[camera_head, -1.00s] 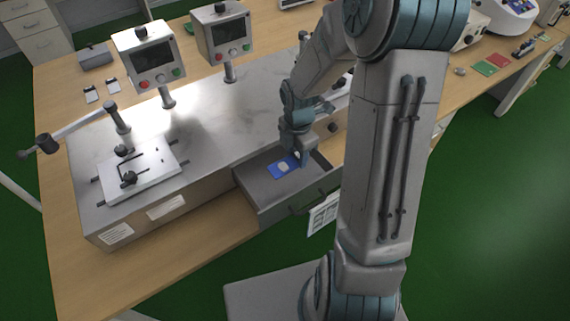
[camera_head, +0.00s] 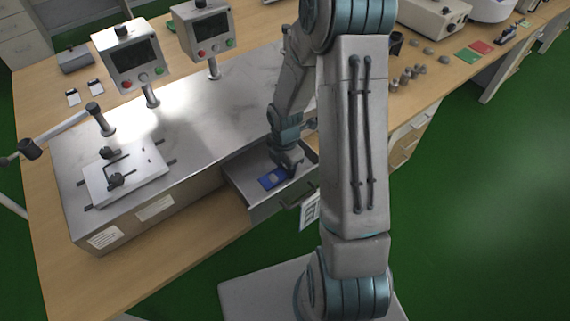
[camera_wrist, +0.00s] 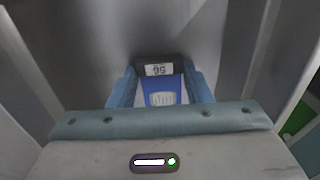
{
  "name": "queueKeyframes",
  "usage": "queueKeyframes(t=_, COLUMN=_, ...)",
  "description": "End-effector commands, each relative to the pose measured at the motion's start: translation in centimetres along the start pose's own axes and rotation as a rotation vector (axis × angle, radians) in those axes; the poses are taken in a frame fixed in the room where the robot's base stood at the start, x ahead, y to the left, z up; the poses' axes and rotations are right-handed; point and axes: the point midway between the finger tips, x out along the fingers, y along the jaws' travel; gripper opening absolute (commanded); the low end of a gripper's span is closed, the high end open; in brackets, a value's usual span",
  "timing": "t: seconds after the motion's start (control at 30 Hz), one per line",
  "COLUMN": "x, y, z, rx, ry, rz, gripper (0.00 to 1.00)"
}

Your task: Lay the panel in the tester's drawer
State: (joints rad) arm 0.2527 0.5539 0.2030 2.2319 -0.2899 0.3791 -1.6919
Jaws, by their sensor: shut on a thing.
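The panel (camera_head: 271,179) is a small blue plate with a pale patch. It is over or in the open drawer (camera_head: 239,177) of the tester (camera_head: 200,108). My gripper (camera_head: 286,166) reaches down into the drawer at the panel's right end. In the wrist view, its two blue fingers (camera_wrist: 160,80) stand either side of the blue panel (camera_wrist: 160,98) and are shut on it. A dark block with a white number label (camera_wrist: 158,70) shows between the fingertips. Whether the panel's underside touches the drawer floor cannot be told.
The drawer's side walls rise close on both sides in the wrist view. Two control boxes (camera_head: 132,62) (camera_head: 205,29) on posts and a clamp plate (camera_head: 126,173) stand on the tester. My arm hides the drawer's right part. Several small grey pieces (camera_head: 406,76) lie on the bench at the right.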

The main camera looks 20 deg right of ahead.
Motion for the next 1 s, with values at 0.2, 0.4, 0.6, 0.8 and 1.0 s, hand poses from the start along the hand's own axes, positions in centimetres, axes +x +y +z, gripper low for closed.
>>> queueKeyframes(t=0.2, x=0.1, y=0.0, z=0.0, rx=0.000, ry=0.000, rz=0.000, gripper=0.66)
queueKeyframes(t=0.4, x=-0.1, y=0.0, z=0.0, rx=0.000, ry=0.000, rz=0.000, gripper=0.66)
queueKeyframes(t=0.6, x=-2.2, y=0.1, z=0.1, rx=0.000, ry=-0.001, rz=0.004, gripper=0.66)
queueKeyframes(t=0.8, x=-6.3, y=0.1, z=0.1, rx=0.001, ry=-0.003, rz=0.004, gripper=0.66)
queueKeyframes(t=1.0, x=-10.0, y=0.1, z=0.1, rx=0.001, ry=-0.002, rz=0.004, gripper=0.66)
